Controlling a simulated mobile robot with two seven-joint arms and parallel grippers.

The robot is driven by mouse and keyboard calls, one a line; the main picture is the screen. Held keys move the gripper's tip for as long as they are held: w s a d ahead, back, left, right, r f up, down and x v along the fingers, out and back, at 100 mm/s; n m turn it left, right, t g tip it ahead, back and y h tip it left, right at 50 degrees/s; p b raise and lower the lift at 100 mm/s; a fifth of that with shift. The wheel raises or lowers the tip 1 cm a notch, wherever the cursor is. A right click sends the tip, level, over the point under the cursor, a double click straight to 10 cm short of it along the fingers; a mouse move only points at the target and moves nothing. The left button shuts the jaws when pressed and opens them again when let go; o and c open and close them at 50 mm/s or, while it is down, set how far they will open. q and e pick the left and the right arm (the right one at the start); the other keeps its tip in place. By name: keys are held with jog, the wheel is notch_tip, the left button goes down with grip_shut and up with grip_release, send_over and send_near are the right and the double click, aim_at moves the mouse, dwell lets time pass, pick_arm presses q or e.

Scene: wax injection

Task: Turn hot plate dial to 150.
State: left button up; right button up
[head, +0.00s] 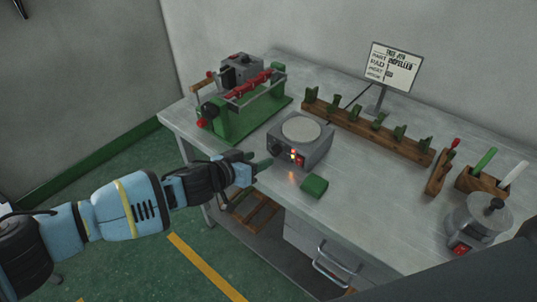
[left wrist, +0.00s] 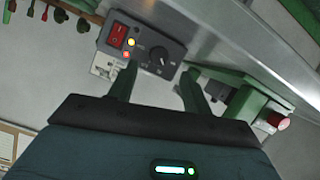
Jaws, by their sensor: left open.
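The hot plate (head: 316,143) is a grey box with a round pale top on the bench. Its front panel holds a dark round dial (left wrist: 160,55), a red switch (left wrist: 117,36) and small lit yellow and red lamps. In the head view the dial (head: 277,150) is small and its setting cannot be read. My left gripper (head: 259,161) is open and empty, in front of the panel's dial side. In the left wrist view its two green fingers (left wrist: 159,75) are spread, with the dial seen between and beyond them; contact is not visible. My right gripper is out of view.
A green machine (head: 235,120) stands left of the hot plate. A green block (head: 314,186) lies in front of it. A wooden rack (head: 350,122), a sign (head: 393,68) and a grey pot (head: 478,220) are also on the bench (head: 385,205). The bench middle is clear.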

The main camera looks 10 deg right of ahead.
aim_at(273, 153)
pick_arm(q)
jog(key=b+x, duration=0.1)
jog(key=x, duration=0.3)
jog(key=shift+w+d+f, duration=0.1)
jog(key=shift+d+f, duration=0.15)
jog(key=shift+w+d+f, duration=0.1)
jog(key=shift+w+d, duration=0.25)
jog(key=shift+d, duration=0.1)
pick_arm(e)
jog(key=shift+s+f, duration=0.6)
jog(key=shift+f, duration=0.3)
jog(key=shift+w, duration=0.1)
pick_arm(q)
jog(key=c, duration=1)
